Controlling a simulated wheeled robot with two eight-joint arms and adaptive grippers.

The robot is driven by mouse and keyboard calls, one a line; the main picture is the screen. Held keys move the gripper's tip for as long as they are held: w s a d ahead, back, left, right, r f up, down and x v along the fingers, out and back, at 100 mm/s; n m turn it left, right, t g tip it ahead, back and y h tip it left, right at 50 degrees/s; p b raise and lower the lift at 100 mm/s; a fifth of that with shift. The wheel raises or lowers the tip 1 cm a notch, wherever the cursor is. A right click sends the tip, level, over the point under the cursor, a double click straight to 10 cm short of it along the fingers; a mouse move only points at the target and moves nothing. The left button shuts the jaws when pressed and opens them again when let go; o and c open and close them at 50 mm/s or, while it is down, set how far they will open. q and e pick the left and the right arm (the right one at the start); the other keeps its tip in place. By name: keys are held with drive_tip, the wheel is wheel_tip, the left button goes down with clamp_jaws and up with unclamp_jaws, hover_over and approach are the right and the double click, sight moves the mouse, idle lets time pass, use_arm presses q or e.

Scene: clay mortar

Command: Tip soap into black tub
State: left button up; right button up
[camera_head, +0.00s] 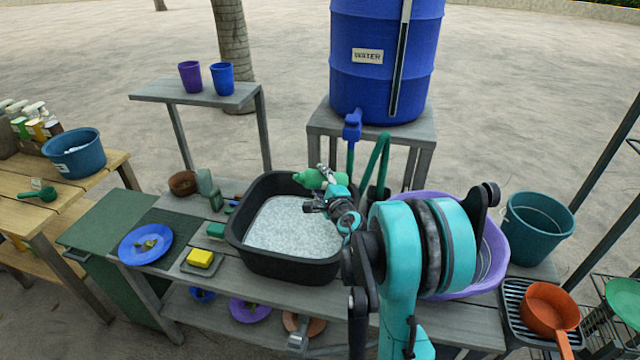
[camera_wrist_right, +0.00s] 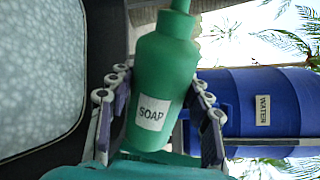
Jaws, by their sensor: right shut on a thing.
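The black tub (camera_head: 290,265) stands on the grey bench in the head view, filled with pale, rippled water or foam. My right gripper (camera_head: 328,192) is over the tub's back right part, shut on the green soap bottle (camera_head: 310,178). In the right wrist view the soap bottle (camera_wrist_right: 165,90), with a white SOAP label, sits between the fingers of my right gripper (camera_wrist_right: 160,110). The bottle lies about on its side, its neck toward the left in the head view. Its mouth is not clear, and no stream shows. My left gripper is not in view.
A blue water barrel (camera_head: 385,60) with a tap stands behind the tub. A purple basin (camera_head: 490,255) is right of it, partly hidden by my arm. A yellow sponge (camera_head: 200,257) and blue plate (camera_head: 146,243) lie left. A teal bucket (camera_head: 538,228) stands at right.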

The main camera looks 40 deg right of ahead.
sight(304, 174)
drive_tip(key=a+r+m+p, duration=0.1)
drive_tip(key=r+m, duration=0.1)
drive_tip(key=w+a+r+m+y+p, duration=0.1)
drive_tip(key=a+r+m+p, duration=0.1)
drive_tip(key=m, duration=0.1)
drive_tip(key=a+r+m+t+p, duration=0.1)
drive_tip(key=r+m+p, duration=0.1)
drive_tip(key=r+m, duration=0.1)
drive_tip(key=shift+w+a+r, duration=0.1)
drive_tip(key=shift+w+a, duration=0.05)
drive_tip(key=shift+w, duration=0.15)
drive_tip(key=shift+w+a+r+m+p, duration=0.1)
drive_tip(key=shift+a+r+m+p, duration=0.25)
drive_tip(key=shift+m, duration=0.45)
